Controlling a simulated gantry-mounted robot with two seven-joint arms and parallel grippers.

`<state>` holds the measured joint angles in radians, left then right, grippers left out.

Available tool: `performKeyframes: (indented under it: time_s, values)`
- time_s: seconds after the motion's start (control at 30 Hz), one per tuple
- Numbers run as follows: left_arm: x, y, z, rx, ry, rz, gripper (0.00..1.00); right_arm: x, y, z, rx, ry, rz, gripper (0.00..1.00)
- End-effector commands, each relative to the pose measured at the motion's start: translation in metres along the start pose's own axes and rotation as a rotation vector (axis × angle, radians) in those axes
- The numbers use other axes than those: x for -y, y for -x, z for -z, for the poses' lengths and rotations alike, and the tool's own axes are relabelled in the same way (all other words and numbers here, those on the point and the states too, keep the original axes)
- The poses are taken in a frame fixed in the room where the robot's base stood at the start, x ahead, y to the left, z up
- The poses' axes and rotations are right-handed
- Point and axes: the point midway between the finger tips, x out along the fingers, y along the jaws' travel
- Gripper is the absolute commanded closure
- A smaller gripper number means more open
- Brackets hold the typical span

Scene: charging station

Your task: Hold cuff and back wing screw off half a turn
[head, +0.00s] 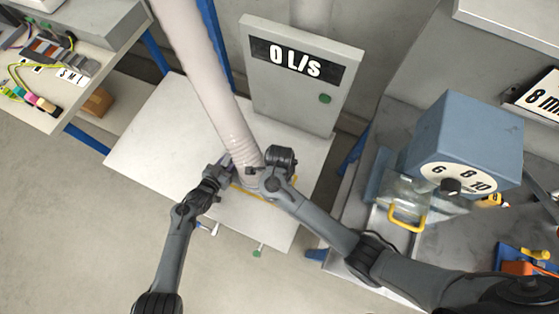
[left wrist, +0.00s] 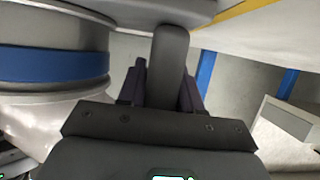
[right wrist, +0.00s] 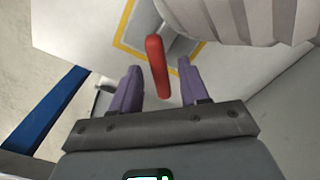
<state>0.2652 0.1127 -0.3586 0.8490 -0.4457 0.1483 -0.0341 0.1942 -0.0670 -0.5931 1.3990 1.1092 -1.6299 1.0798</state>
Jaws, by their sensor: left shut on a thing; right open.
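In the right wrist view a red wing-like bar (right wrist: 157,66), which looks like the wing screw, stands between the two purple fingers of my right gripper (right wrist: 158,82). Those fingers are apart, with a gap on each side of the bar. In the left wrist view my left gripper (left wrist: 163,88) is shut on a dark grey upright tab (left wrist: 171,55), apparently the cuff's handle. In the head view the pale hose (head: 200,75) comes down to the table; both grippers are at its lower end, my left one on its left and my right one on its right. The arms mostly hide the cuff there.
The hose meets the white table (head: 150,130) near a yellow-edged marking (right wrist: 128,28). A grey panel (head: 345,70) reading 0 L/S stands behind. A blue dial machine (head: 465,130) stands on the right bench. A left bench (head: 40,115) holds wired parts. The table's left side is clear.

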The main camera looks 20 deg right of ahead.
Motion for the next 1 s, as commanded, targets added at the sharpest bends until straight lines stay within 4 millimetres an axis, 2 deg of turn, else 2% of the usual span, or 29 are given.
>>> performKeyframes:
  time_s: [0.03,0.33,0.67,1.0]
  values:
    - [0.0,0.0,-0.0006,0.001,0.0,0.0,1.0,0.0,0.0,0.0,0.0,0.0,0.0,0.55]
    - [0.0,0.0,-0.0006,0.001,0.0,0.0,1.0,0.0,0.0001,0.0,0.0,0.0,0.0,1.0]
    - [-0.0001,0.0001,-0.0007,0.001,0.0,0.0,1.0,0.0,0.0002,0.0,0.0,0.025,0.0,1.0]
    - [-0.0001,0.0001,-0.0008,0.002,0.0,0.0,1.0,-0.0005,-0.0001,0.0,0.001,0.213,-0.001,1.0]
